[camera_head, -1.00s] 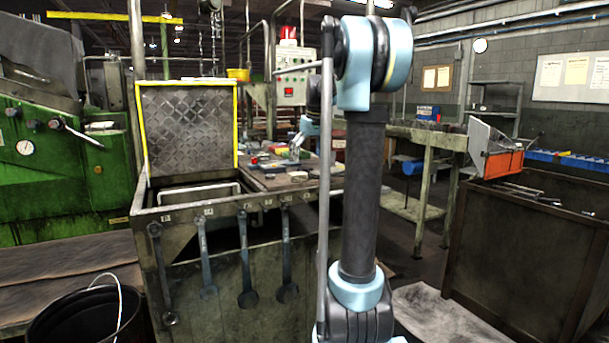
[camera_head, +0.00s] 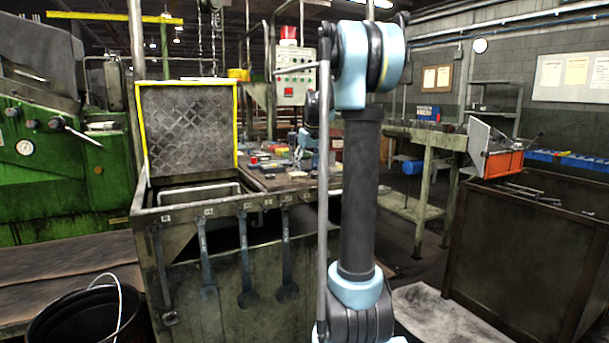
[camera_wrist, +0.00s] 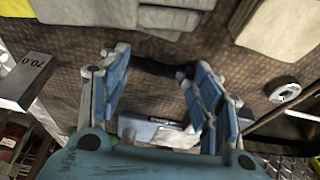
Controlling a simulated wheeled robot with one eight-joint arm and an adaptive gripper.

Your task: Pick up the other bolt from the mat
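In the wrist view my gripper (camera_wrist: 158,66) is open, with its two blue-padded fingers well apart. A dark, rod-like bolt (camera_wrist: 158,68) lies across the gap near the fingertips, over the brown textured mat (camera_wrist: 65,55). Its ends come close to both fingers; I cannot tell whether they touch. In the head view my gripper (camera_head: 304,155) is small, low over the cluttered bench top behind my arm. The bolt cannot be made out there.
A pale box-like part (camera_wrist: 150,130) shows between the fingers. Wrenches (camera_head: 245,260) hang on the bench front.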

